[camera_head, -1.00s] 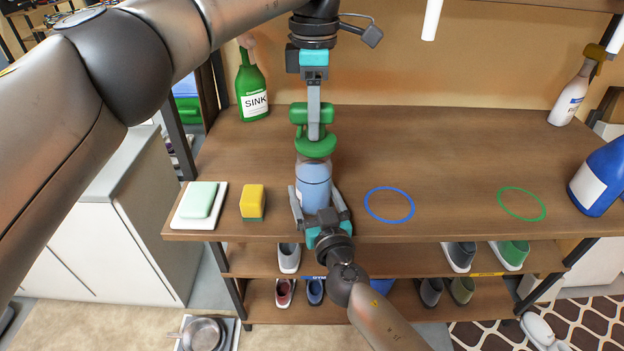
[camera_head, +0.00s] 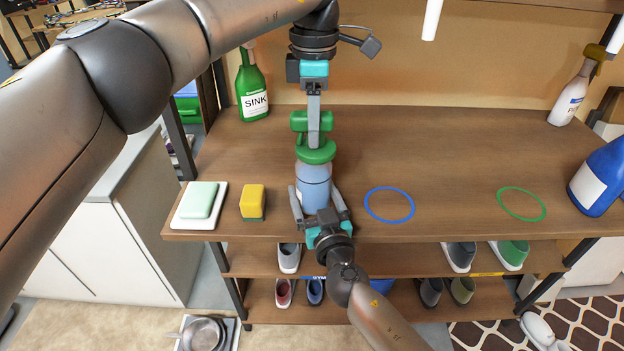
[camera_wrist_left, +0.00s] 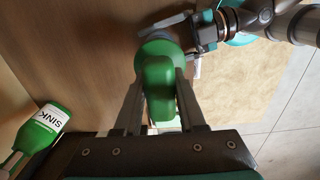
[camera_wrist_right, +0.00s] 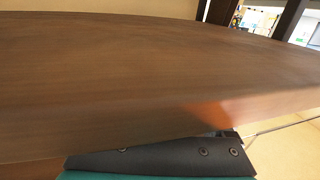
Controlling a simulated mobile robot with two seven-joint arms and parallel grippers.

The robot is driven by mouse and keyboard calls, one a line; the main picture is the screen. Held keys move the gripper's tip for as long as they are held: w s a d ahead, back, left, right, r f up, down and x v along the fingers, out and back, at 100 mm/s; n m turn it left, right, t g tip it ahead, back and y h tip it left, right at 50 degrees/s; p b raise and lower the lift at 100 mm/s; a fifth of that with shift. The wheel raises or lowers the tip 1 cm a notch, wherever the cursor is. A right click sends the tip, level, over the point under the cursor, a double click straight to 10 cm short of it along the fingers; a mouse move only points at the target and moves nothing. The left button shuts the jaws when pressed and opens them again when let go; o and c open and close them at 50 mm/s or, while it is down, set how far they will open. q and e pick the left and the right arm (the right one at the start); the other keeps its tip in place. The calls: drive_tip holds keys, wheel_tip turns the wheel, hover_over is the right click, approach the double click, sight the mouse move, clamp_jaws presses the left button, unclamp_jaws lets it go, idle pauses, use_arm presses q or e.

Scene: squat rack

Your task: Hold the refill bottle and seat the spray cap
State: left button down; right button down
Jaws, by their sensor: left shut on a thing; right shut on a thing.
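The green spray cap (camera_head: 316,152) is upright over the top of the translucent blue refill bottle (camera_head: 313,185). The cap's round base meets the bottle's top and hides the neck, so I cannot tell whether it is fully seated. My left gripper (camera_head: 313,122) comes from above and is shut on the cap. The left wrist view shows the cap (camera_wrist_left: 158,88) between its fingers. My right gripper (camera_head: 320,208) comes from the front edge and is shut around the lower bottle, which stands upright. The right wrist view shows neither bottle nor fingertips clearly.
The wooden shelf top (camera_head: 440,150) bears a soap dish (camera_head: 183,222), a sponge (camera_head: 252,202), a green SINK bottle (camera_head: 251,85), a white spray bottle (camera_head: 572,97) and a blue bottle (camera_head: 600,180). A blue ring (camera_head: 389,218) and a green ring (camera_head: 521,218) mark bare wood at right.

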use_arm(q)
drive_tip(key=shift+f, duration=0.35)
drive_tip(key=shift+c, duration=2.1)
unclamp_jaws()
drive_tip(key=shift+s+r, duration=0.1)
drive_tip(key=shift+r, duration=5.9)
use_arm(e)
unclamp_jaws()
